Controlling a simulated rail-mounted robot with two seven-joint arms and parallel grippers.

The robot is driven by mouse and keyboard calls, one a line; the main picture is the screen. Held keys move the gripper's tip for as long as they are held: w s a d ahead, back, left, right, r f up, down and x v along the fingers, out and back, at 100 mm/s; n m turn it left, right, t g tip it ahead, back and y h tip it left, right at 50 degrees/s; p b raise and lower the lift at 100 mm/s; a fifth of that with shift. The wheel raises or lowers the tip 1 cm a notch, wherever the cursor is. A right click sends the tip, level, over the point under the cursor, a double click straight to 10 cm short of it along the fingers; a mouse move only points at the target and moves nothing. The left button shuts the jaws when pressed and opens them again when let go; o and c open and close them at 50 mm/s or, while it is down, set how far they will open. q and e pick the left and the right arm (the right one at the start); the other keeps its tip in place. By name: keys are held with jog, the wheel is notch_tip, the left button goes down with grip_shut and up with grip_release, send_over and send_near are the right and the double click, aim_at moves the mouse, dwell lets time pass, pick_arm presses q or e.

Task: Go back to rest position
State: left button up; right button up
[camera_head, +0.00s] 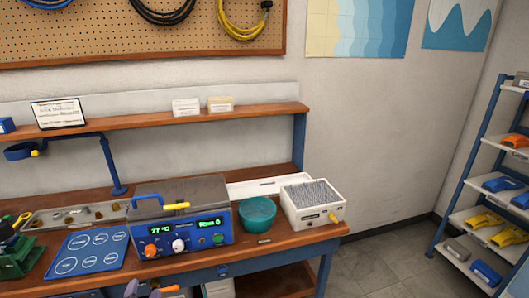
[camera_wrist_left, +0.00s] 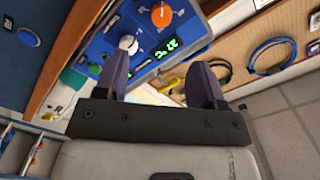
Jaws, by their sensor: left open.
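My left gripper (camera_head: 143,291) shows only as two purple fingertips at the bottom edge of the head view, in front of the bench and below the blue control unit (camera_head: 181,222). In the left wrist view the same gripper (camera_wrist_left: 159,76) has its two purple fingers spread wide, with nothing between them. The control unit's orange knob, white knob and green display lie beyond the fingers there, apart from them. The rest of my left arm is out of the head view. My right gripper is in neither view.
On the wooden bench stand a teal bowl (camera_head: 258,213), a white box with a gridded top (camera_head: 312,203), a blue mat with circles (camera_head: 86,251) and a metal tray (camera_head: 76,214). A shelf rack (camera_head: 467,197) stands at the right. Floor (camera_head: 375,269) between bench and rack is clear.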

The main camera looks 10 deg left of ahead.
pick_arm(q)
jog(key=s+d+f+n+g+h, duration=0.1)
jog(key=s+d+f+g+h, duration=0.15)
jog(key=s+d, duration=0.4)
jog(key=s+d+f+n+g+h, duration=0.2)
jog(key=s+d+f+g, duration=0.15)
jog(key=s, duration=0.65)
jog(key=s+d+f+n+g+h, duration=0.1)
jog(key=s+d+f+g+h, duration=0.3)
jog(key=s, duration=0.4)
jog(key=s+d+f+g+y, duration=0.1)
jog(key=s+f+g, duration=0.3)
jog(key=s, duration=0.6)
notch_tip(320, 180, up, 22)
jog(key=t+p, duration=0.1)
jog(key=p, duration=2.2)
jog(key=shift+w+d, duration=0.15)
jog(key=shift+d, duration=0.05)
